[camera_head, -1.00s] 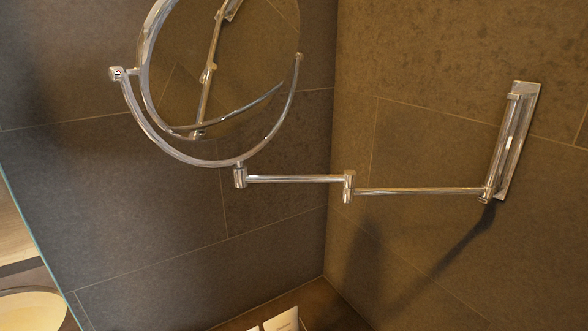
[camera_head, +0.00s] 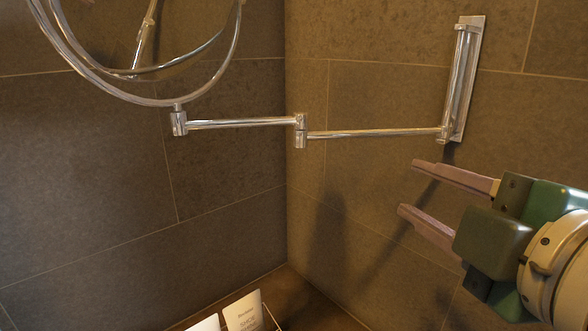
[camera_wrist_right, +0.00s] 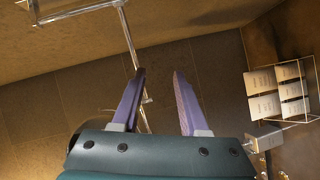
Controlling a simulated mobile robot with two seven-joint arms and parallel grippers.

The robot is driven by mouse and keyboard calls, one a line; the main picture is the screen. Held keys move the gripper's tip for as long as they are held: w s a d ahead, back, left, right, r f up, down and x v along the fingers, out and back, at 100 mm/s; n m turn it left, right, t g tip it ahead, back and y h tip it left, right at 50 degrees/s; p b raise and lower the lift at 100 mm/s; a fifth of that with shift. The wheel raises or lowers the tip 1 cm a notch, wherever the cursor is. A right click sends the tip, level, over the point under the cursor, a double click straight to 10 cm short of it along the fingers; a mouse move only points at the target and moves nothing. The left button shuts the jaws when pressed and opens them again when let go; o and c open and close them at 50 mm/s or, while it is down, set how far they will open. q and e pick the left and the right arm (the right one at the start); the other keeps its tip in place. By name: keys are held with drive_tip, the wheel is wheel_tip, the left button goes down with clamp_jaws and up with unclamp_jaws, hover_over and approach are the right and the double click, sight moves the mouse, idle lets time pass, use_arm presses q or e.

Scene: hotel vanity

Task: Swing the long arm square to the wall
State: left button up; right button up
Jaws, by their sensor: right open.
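A chrome swing-arm mirror (camera_head: 215,55) hangs from a wall bracket (camera_head: 461,80) on the right wall. Its long arm (camera_head: 370,133) runs left from the foot of the bracket to an elbow joint (camera_head: 300,131). A second link (camera_head: 240,124) continues left to the round mirror, cut off at the top. My right gripper (camera_head: 410,187) is open and empty, below the long arm near its bracket end, apart from it in the head view. In the right wrist view, a chrome rod (camera_wrist_right: 129,40) passes behind the open fingers (camera_wrist_right: 160,72); I cannot tell its distance. My left gripper is out of view.
Dark tiled walls meet in a corner left of the elbow. White cards (camera_head: 243,312) stand low in the corner; the right wrist view shows several cards in a wire rack (camera_wrist_right: 278,92).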

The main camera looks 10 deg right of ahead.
sight(351, 136)
drive_tip(key=w+a+r+n, duration=0.1)
drive_tip(key=w, duration=0.2)
drive_tip(key=w+a+r+n+t+y+p, duration=0.1)
drive_tip(key=w+n, duration=0.1)
drive_tip(key=w, duration=0.1)
drive_tip(key=w+a+n+t+y, duration=0.1)
drive_tip(key=w, duration=0.2)
drive_tip(key=shift+w+a+r+n+p, duration=0.3)
drive_tip(key=shift+r+p, duration=0.05)
drive_tip(key=shift+r, duration=0.05)
drive_tip(key=shift+w+a, duration=0.1)
drive_tip(key=shift+w, duration=0.65)
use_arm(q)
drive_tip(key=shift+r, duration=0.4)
use_arm(e)
clamp_jaws()
